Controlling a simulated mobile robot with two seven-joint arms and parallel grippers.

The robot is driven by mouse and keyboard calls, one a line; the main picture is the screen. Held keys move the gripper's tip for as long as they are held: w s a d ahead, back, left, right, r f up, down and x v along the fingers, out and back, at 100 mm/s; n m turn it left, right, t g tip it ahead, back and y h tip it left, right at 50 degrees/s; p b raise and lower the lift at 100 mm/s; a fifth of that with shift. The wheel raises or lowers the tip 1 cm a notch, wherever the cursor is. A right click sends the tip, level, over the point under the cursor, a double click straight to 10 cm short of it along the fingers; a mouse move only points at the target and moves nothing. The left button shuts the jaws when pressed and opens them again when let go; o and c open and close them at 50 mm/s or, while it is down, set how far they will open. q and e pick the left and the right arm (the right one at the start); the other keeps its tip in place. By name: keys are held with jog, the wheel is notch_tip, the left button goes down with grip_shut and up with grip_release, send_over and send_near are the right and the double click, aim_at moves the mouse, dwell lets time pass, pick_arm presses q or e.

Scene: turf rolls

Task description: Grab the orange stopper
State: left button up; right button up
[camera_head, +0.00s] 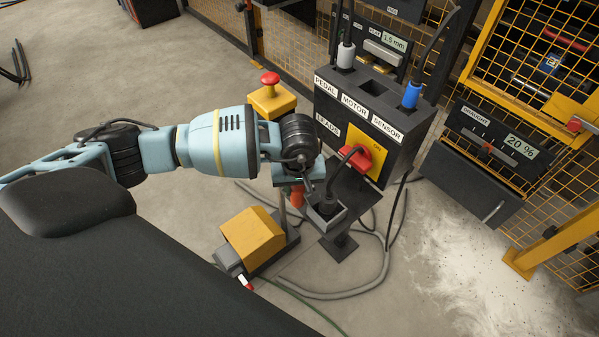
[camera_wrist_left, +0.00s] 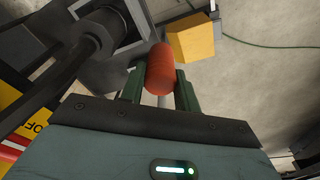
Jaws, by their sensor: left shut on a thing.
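The orange stopper (camera_wrist_left: 160,70) is a rounded cylinder between the two green fingers of my left gripper (camera_wrist_left: 160,88) in the left wrist view. The fingers touch it on both sides. In the head view the stopper (camera_head: 297,197) shows just below my left gripper (camera_head: 290,185), partly hidden by it. Beside it, a black plug (camera_head: 326,206) sits in a small grey holder; the plug also shows in the left wrist view (camera_wrist_left: 95,38). My right gripper is in neither view.
A dark box (camera_head: 395,115) labelled PEDAL, MOTOR, SENSOR carries a red switch (camera_head: 365,157). A yellow pedal (camera_head: 253,238) lies on the floor, with cables around it. A red button (camera_head: 270,78) on a yellow box is behind my arm. Yellow mesh fencing (camera_head: 500,60) stands at the right.

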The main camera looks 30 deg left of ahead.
pick_arm(q)
jog(key=s+d+r, duration=0.1)
jog(key=s+d, duration=0.3)
jog(key=s, duration=0.4)
jog(key=shift+s, duration=0.35)
